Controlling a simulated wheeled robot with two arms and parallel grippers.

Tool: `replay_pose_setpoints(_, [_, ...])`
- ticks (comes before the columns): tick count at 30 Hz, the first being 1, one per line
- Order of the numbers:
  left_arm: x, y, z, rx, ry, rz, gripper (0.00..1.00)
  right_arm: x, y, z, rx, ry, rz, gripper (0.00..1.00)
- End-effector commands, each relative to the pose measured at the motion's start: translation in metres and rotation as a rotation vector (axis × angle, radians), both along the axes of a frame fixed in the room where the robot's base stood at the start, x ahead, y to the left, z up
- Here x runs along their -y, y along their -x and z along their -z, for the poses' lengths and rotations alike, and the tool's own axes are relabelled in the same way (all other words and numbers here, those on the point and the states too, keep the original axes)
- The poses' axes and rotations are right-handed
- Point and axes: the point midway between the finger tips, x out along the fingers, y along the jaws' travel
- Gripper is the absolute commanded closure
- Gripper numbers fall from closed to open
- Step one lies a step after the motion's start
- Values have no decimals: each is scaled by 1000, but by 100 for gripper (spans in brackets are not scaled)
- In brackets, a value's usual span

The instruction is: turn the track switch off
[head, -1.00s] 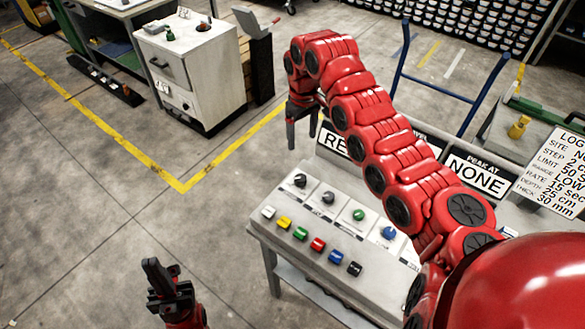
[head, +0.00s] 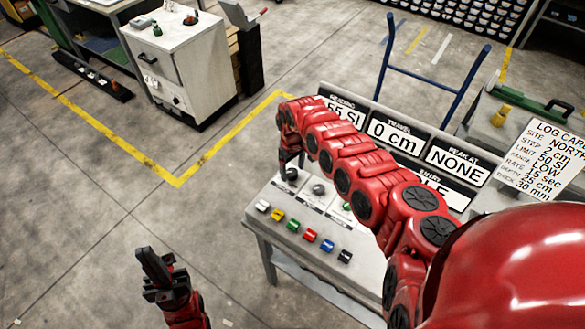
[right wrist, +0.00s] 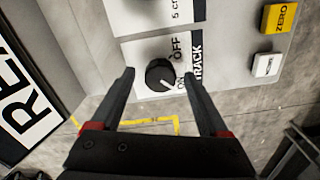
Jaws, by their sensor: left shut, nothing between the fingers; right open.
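The track switch is a black round knob (right wrist: 159,73) on a white plate marked OFF, ON and TRACK. Its white pointer line is turned toward the ON side. In the head view the knob (head: 291,174) is the leftmost on the console. My right gripper (right wrist: 158,76) is open. Its fingertips are on either side of the knob in the wrist picture; whether they touch it I cannot tell. In the head view my right gripper (head: 290,164) hangs over the console's left end. My left gripper (head: 155,268) is shut and empty, away from the console.
The grey console (head: 262,228) has a row of coloured buttons in front of the knobs, including a yellow ZERO button (right wrist: 277,18). Display signs (head: 395,135) stand behind. A blue trolley frame (head: 385,70) and white cabinet (head: 190,70) stand further back.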

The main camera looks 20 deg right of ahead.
Motion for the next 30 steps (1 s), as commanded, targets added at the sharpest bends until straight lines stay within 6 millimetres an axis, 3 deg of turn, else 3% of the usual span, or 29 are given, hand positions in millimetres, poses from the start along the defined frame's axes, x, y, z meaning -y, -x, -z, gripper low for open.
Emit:
replay_pose_setpoints(10, [0,0,0,0,0,0,100,0,0,4,-1,0,-1,22])
replay_pose_setpoints(23, [0,0,0,0,0,0,100,0,0,3,-1,-1,-1,99])
replay_pose_setpoints(30, [0,0,1,0,0,0,100,0,0,4,-1,-1,-13,100])
